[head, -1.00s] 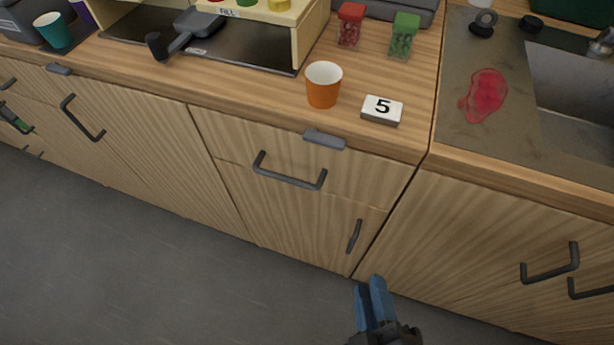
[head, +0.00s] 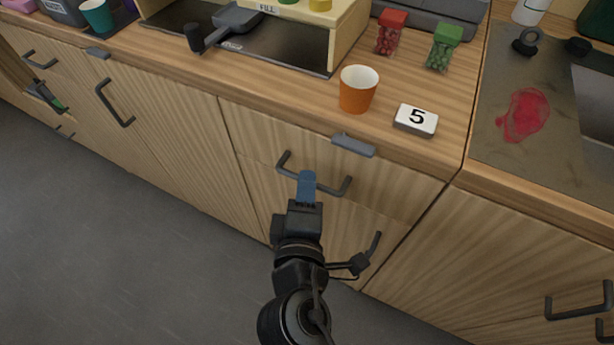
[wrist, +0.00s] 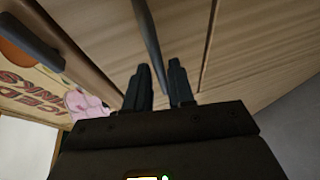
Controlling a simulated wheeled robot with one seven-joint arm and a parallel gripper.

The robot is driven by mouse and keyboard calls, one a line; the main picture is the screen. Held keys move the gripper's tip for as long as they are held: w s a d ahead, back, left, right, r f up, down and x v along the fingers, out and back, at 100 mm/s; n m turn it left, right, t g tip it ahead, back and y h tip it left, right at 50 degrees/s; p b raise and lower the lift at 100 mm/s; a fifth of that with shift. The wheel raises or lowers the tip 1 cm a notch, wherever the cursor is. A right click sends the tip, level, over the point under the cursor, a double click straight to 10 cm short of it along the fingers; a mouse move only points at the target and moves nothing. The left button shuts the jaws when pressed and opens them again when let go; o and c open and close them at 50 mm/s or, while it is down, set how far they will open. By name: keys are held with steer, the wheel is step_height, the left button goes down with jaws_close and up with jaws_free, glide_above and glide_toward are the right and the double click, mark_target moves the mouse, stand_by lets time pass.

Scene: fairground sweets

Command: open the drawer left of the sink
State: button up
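The drawer (head: 405,190) left of the sink (head: 600,100) has a wooden front and looks shut. Its dark bar handle (head: 335,190) runs across the front below the counter edge. My gripper (head: 306,182) is at the handle's left part, its blue fingers pointing at the drawer front and covering some of the bar. In the wrist view, the two fingers (wrist: 160,80) are apart, and the handle bar (wrist: 150,40) runs between their tips. A narrow gap shows beside the bar, so the gripper looks open around it.
A grey clip (head: 352,145) sits on the counter edge above the handle. The floor (head: 120,240) is clear.

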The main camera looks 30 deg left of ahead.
steer(key=shift+x, duration=1.2)
jaws_close()
